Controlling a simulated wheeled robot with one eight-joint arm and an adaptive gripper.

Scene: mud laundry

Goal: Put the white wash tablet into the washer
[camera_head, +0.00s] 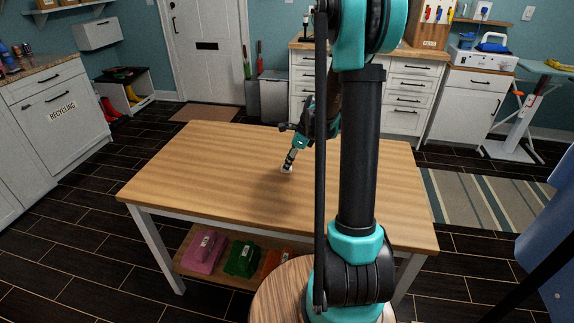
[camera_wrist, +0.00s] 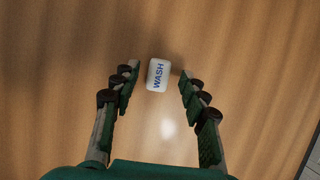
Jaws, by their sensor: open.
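The white wash tablet (camera_wrist: 158,74), marked "WASH" in blue, lies on the wooden table (camera_head: 205,160). In the wrist view it sits between and slightly beyond the fingertips of my gripper (camera_wrist: 158,82), with a gap on each side. My gripper is open and empty. In the head view my gripper (camera_head: 289,162) points down just over the tablet (camera_head: 286,170), near the middle of the table. No washer can be made out in either view.
The rest of the tabletop is clear. A lower shelf holds a pink container (camera_head: 203,251), a green one (camera_head: 242,258) and an orange one (camera_head: 276,262). A recycling cabinet (camera_head: 60,112) stands at left, white drawers (camera_head: 408,85) behind, and a striped rug (camera_head: 480,200) at right.

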